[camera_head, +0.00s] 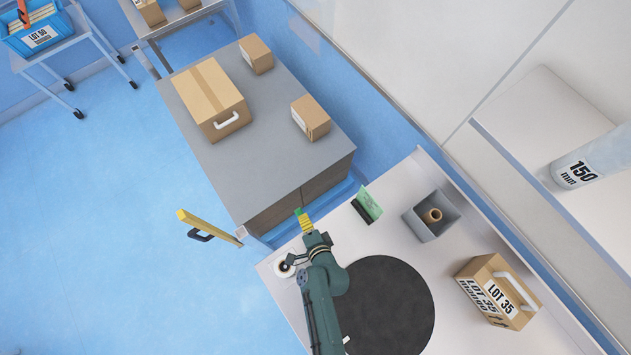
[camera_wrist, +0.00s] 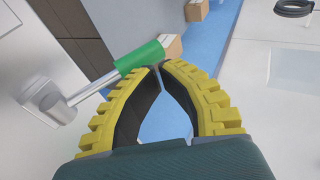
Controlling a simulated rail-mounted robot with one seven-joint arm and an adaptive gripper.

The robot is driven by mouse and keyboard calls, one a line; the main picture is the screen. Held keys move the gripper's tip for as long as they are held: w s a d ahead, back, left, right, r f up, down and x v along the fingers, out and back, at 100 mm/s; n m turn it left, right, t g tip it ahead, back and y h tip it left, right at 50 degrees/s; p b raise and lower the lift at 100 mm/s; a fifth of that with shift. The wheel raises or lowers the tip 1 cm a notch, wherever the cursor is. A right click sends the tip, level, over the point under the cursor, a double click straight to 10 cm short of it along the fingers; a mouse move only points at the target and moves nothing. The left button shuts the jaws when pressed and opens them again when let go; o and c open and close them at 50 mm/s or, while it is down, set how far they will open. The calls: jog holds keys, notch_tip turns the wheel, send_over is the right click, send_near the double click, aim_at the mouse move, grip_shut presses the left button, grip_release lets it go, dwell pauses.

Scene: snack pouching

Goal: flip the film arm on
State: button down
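A lever with a green grip (camera_wrist: 140,58) and a metal shaft (camera_wrist: 92,88), which I take for the film arm, shows in the wrist view. It rises to the right from a metal pivot (camera_wrist: 52,102). My gripper (camera_wrist: 160,66) has yellow ribbed fingers whose tips come together just below the grip's right end. The tips look shut with nothing between them; whether they touch the grip I cannot tell. In the head view the green grip (camera_head: 298,211) shows small at the tip of my gripper (camera_head: 304,219), above the table's far left corner.
The white table (camera_head: 440,335) holds a black round mat (camera_head: 390,310), a grey bin (camera_head: 425,228) with a roll, a LOT 35 box (camera_head: 497,289) and a green sheet on a black stand (camera_head: 368,204). A grey cabinet (camera_head: 205,160) with cartons and a yellow bar (camera_head: 207,225) stand beyond.

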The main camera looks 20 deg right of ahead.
jog(key=s+r, duration=0.6)
jog(key=r, duration=0.3)
jog(key=shift+r, duration=0.4)
